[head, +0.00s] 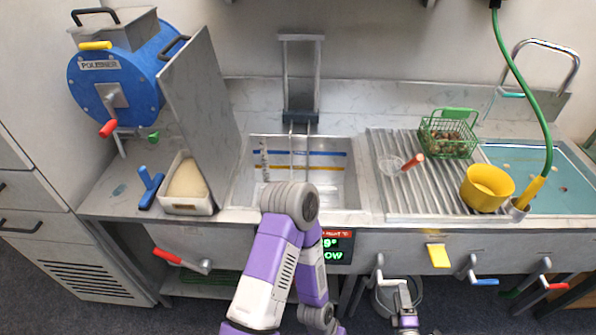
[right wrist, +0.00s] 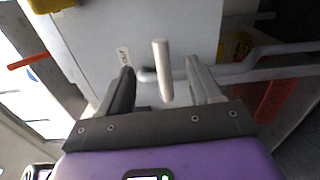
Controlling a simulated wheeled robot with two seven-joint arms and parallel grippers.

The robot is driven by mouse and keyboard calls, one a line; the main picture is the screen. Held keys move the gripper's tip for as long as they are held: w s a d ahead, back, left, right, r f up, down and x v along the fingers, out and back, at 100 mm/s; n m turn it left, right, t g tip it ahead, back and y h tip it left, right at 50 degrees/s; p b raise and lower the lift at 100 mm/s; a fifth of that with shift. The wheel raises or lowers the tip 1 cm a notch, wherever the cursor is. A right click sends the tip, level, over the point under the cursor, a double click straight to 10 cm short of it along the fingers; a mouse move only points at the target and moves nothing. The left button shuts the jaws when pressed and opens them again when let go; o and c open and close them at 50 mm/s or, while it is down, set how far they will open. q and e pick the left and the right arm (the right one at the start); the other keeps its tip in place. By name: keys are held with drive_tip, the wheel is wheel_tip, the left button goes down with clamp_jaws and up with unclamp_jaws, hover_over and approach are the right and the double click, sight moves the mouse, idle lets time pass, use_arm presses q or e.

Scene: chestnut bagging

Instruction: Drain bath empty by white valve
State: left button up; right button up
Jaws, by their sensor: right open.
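The bath (head: 245,190) is the steel sink in the middle of the counter, with blue and yellow level lines on its back wall. The water level is hard to tell. The white valve (head: 390,281) is on the counter front, right of the bath. In the right wrist view its white handle (right wrist: 163,70) stands between my fingers, with a gap on both sides. My right gripper (head: 404,299) is open at the valve; it also shows in the right wrist view (right wrist: 160,88). My left gripper is not in view.
Another red lever (head: 167,256) is at the left. A display (head: 337,247) is under the bath.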

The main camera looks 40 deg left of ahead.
drive_tip(key=p+v, duration=0.1)
drive_tip(key=v, duration=0.4)
drive_tip(key=shift+s+d+p, duration=0.25)
drive_tip(key=shift+s+p, duration=0.05)
drive_tip(key=shift+p, duration=0.05)
drive_tip(key=shift+a, duration=0.1)
drive_tip(key=s+a+n+g+y, duration=0.5)
drive_tip(key=s+n+g, duration=0.55)
drive_tip(key=n, duration=0.35)
drive_tip(key=s+d+f+n+g+h, duration=0.1)
drive_tip(key=s+d+n+g+h, duration=0.1)
drive_tip(key=s+n+g, duration=0.3)
drive_tip(key=s+d+f+n+g+h, duration=0.1)
drive_tip(key=s+d+n+g+h, duration=0.15)
drive_tip(key=s+n, duration=0.5)
drive_tip(key=w+d+r+n+t+h, duration=0.2)
drive_tip(key=d+n+h, duration=0.5)
drive_tip(key=n, duration=1)
drive_tip(key=shift+w+d+t, duration=0.5)
drive_tip(key=shift+w+t, duration=0.1)
drive_tip(key=shift+t, duration=0.4)
